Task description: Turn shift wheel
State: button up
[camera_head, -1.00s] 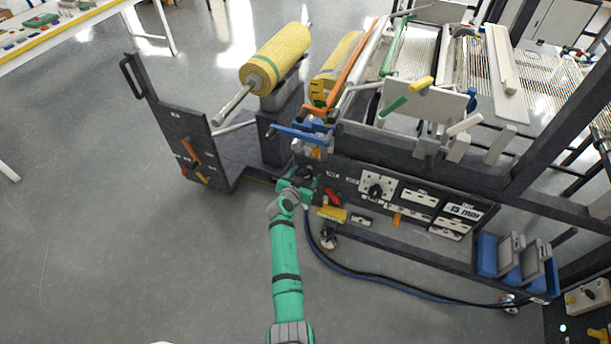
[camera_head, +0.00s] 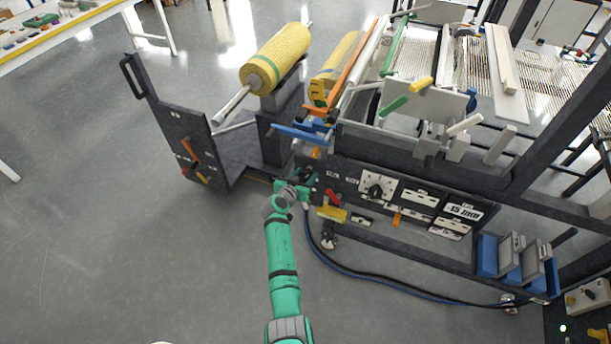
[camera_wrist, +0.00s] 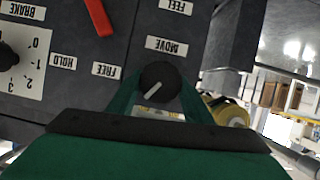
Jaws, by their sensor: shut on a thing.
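The shift wheel looks to be the round black knob (camera_wrist: 160,82) on the dark machine panel, seen upside down in the wrist view. A short white mark on it slants toward the lower left. The labels MOVE (camera_wrist: 167,45) and FREE (camera_wrist: 107,70) lie beside it. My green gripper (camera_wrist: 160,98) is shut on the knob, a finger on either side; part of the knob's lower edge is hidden. In the head view my gripper (camera_head: 297,186) is at the left end of the panel, and the arm largely hides the knob.
A red lever (camera_head: 332,196) and a numbered dial (camera_head: 376,187) are close by on the panel. A yellow roll (camera_head: 272,60) and blue handle (camera_head: 300,134) stand above. Dark hoses (camera_head: 345,270) run low.

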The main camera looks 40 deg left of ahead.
jog(key=n+h, duration=0.2)
jog(key=n, duration=0.1)
jog(key=n+t, duration=0.1)
jog(key=shift+a+h, duration=0.25)
jog(key=shift+h, duration=0.15)
jog(key=n+t+h, duration=0.1)
jog(key=n, duration=0.1)
jog(key=n+h, duration=0.1)
jog(key=n, duration=0.2)
jog(key=shift+f+t, duration=0.2)
jog(key=shift+t, duration=0.2)
jog(key=shift+s, duration=0.1)
jog(key=o, duration=1.1)
jog(key=shift+c, duration=0.2)
jog(key=s+a+r, duration=0.1)
jog(key=s, duration=0.9)
jog(key=shift+s+a+r, duration=0.25)
jog(key=shift+s, duration=0.05)
